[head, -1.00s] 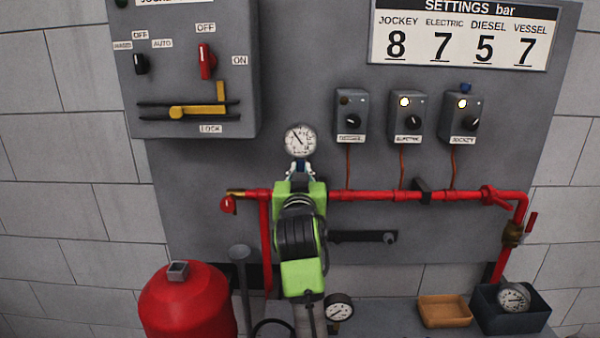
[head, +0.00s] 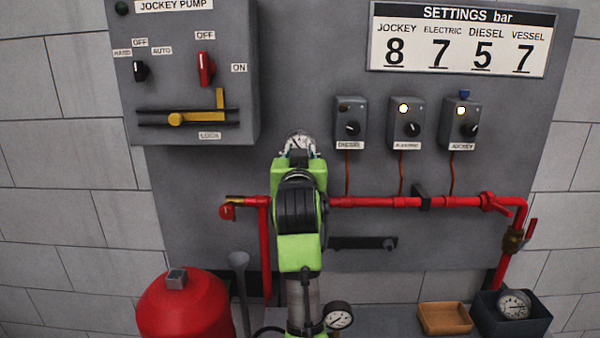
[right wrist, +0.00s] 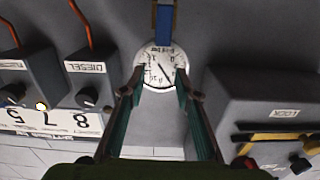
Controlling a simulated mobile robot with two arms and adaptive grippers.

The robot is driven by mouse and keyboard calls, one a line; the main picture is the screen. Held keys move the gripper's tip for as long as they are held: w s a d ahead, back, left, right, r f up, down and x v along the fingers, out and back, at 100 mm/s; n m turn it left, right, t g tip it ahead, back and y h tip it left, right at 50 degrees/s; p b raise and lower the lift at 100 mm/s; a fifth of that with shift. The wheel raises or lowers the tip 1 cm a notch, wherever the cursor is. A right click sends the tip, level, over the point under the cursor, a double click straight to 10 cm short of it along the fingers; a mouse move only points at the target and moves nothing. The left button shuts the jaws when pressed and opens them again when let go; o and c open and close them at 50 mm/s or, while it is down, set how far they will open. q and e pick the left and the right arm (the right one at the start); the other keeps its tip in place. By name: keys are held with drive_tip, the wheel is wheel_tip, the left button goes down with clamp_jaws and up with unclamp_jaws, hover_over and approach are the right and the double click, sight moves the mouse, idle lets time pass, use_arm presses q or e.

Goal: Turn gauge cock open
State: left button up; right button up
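The pressure gauge (head: 299,140) on the panel is a round white dial, mostly hidden behind my right gripper in the head view. In the right wrist view the gauge (right wrist: 158,68) appears upside down. A blue part with a brass-coloured piece, which looks like the gauge cock (right wrist: 163,22), lies in line with the dial there. My right gripper (right wrist: 158,80) is open, its two fingers apart on either side of the dial. I cannot tell whether they touch it. Nothing is held. In the head view my green wrist hides the cock. My left gripper is out of view.
A red pipe (head: 380,202) runs across the panel, with a valve (head: 513,238) at right. The jockey pump box (head: 185,75) is upper left and switch boxes (head: 407,122) are right. A red vessel (head: 185,305), wooden tray (head: 445,318) and dark bin (head: 510,320) stand below.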

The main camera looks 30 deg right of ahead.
drive_tip(key=shift+r, duration=1.95)
drive_tip(key=shift+f, duration=0.1)
